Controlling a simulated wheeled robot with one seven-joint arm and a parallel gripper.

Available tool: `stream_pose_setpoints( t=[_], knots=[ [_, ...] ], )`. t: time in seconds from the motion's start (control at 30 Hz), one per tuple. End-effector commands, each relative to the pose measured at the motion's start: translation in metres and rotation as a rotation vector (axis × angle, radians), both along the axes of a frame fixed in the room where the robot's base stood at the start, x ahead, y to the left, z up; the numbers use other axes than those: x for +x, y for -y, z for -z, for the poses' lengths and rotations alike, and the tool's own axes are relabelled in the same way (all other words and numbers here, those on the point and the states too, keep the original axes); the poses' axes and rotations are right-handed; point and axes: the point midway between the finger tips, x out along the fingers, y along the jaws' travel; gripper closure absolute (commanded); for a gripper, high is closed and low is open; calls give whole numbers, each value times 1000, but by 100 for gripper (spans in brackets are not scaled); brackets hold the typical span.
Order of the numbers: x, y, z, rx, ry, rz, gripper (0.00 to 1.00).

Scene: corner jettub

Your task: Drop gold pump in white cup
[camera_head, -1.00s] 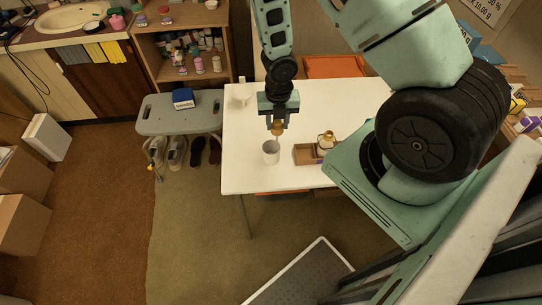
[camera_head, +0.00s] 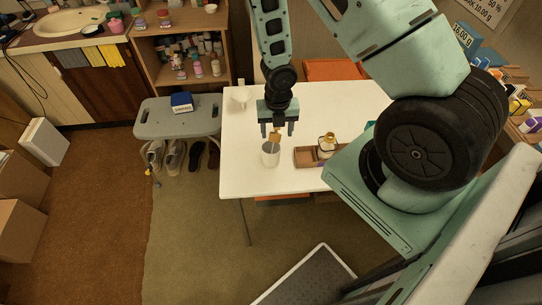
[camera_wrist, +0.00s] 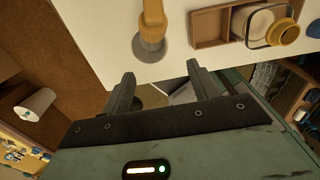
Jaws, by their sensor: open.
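The white cup (camera_head: 270,158) stands on the white table (camera_head: 245,180) near its front left part. The gold pump (camera_head: 275,137) shows above the cup's opening, with its thin lower part reaching down toward the inside; how far in is hard to tell. My gripper (camera_head: 277,130) is just above and behind the pump, pointing down, with fingers spread and nothing between them. In the wrist view the pump (camera_wrist: 152,18) lies beyond the open fingertips (camera_wrist: 160,72), over a grey round area that looks like the cup's inside.
A brown divided tray (camera_head: 305,157) lies right of the cup and holds a white bottle with a gold top (camera_head: 327,143). A white jug-like vessel (camera_head: 240,97) stands at the table's back left. A grey stool (camera_head: 165,120) is left of the table. Table space left of the cup is clear.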

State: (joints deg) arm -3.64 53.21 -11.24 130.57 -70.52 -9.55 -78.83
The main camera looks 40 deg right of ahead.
Motion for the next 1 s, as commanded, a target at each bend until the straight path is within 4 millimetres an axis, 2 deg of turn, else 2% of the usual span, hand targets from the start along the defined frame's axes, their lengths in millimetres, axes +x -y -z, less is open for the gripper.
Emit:
stream_pose_setpoints(
  t=[0.17, 0.37, 0.7, 1.0],
  knots=[
    [1, 1, -26, 3, 3, 4, 40],
    [1, 1, -70, 1, 3, 4, 40],
    [0, 1, -128, 0, 1, 2, 40],
    [0, 1, -166, 0, 1, 2, 40]
  ],
)
